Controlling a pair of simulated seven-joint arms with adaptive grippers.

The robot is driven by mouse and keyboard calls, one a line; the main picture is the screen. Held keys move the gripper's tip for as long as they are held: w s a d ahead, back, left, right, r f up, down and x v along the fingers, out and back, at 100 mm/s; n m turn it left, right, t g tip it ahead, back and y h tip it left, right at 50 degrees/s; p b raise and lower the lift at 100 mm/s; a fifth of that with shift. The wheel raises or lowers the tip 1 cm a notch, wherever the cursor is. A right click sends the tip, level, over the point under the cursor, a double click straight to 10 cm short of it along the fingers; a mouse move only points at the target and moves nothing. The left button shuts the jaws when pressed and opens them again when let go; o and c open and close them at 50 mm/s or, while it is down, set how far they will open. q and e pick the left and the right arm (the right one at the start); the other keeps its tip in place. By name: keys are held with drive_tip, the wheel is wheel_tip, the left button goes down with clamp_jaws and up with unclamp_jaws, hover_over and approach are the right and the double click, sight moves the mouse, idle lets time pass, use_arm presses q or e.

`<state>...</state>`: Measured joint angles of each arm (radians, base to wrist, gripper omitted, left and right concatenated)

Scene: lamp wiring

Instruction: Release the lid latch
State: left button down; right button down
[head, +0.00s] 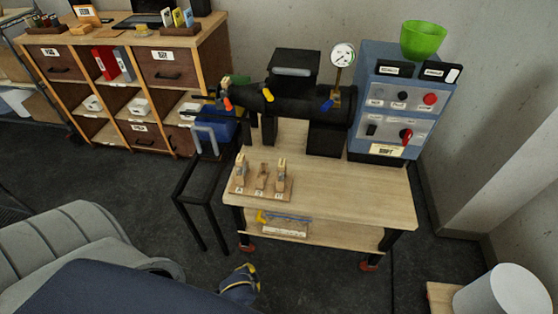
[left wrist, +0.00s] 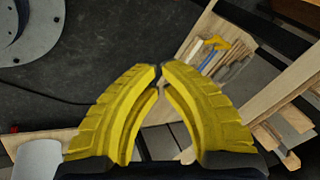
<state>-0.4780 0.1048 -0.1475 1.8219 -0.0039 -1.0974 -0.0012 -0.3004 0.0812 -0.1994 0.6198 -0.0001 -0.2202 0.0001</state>
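A black horizontal cylinder (head: 300,100) lies on supports on the wooden workbench (head: 345,190). It carries an orange-red handle (head: 227,104), a yellow handle (head: 267,95) and a blue handle (head: 327,105). Its left end is dark and crowded, and I cannot tell which part is the lid latch. My left gripper (head: 252,279) hangs low in front of the bench, well apart from the cylinder. In the left wrist view its yellow fingers (left wrist: 160,68) meet at the tips with nothing between them. My right gripper is not in view.
A blue control panel (head: 397,80) with a green bowl (head: 424,40) stands right of the cylinder, beside a gauge (head: 342,55). A wooden rack (head: 262,188) with small pieces sits at the front left. The lower shelf (head: 335,233) holds a tray. The bench's front right is clear.

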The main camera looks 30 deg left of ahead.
sight(266, 93)
use_arm(q)
drive_tip(key=w+a+r+t+y, duration=0.25)
drive_tip(key=w+r, duration=0.35)
drive_tip(key=r, duration=0.5)
drive_tip(key=w+a+r+t+y, duration=0.15)
drive_tip(key=w+a+r, duration=0.35)
drive_tip(key=r, duration=0.6)
drive_tip(key=w+r+t+y, duration=0.1)
drive_tip(key=w+r+t, duration=0.2)
drive_tip(key=w+r, duration=0.8)
drive_tip(key=w+r+m+t+y, duration=0.1)
drive_tip(key=w+r+t, duration=0.3)
drive_tip(key=w+r, duration=0.8)
drive_tip(key=w+y, duration=0.1)
drive_tip(key=w, duration=0.7)
drive_tip(key=shift+d+y, duration=0.2)
drive_tip(key=shift+y, duration=0.1)
drive_tip(key=shift+w, duration=0.1)
drive_tip(key=x, duration=1)
drive_tip(key=shift+a, duration=0.15)
drive_tip(key=shift+s+a+f, duration=0.3)
drive_tip(key=shift+s+a, duration=0.25)
drive_tip(key=shift+s, duration=0.2)
drive_tip(key=shift+s+a+f, duration=0.25)
drive_tip(key=shift+s+a, duration=0.25)
drive_tip(key=shift+s, duration=0.25)
